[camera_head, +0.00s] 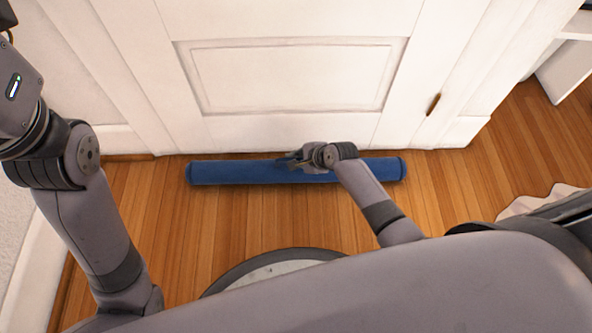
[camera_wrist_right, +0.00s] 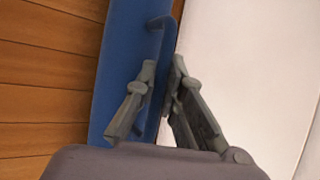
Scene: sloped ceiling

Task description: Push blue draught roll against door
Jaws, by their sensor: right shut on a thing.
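The blue draught roll (camera_head: 240,172) lies on the wooden floor along the foot of the white door (camera_head: 290,75), almost parallel to it. In the head view it seems to be at or very near the door's bottom edge; I cannot tell if it touches all along. My right gripper (camera_head: 290,160) is at the roll's middle, shut on it. In the right wrist view the fingers (camera_wrist_right: 158,105) are at the roll's door-side edge, with the blue roll (camera_wrist_right: 118,80) beside and between them. My left arm is at the left, its gripper out of view.
The door frame stands on both sides, with a brass hinge (camera_head: 433,103) at right. A white piece of furniture (camera_head: 565,65) is at the upper right. A pale crumpled cloth (camera_head: 540,200) lies at right.

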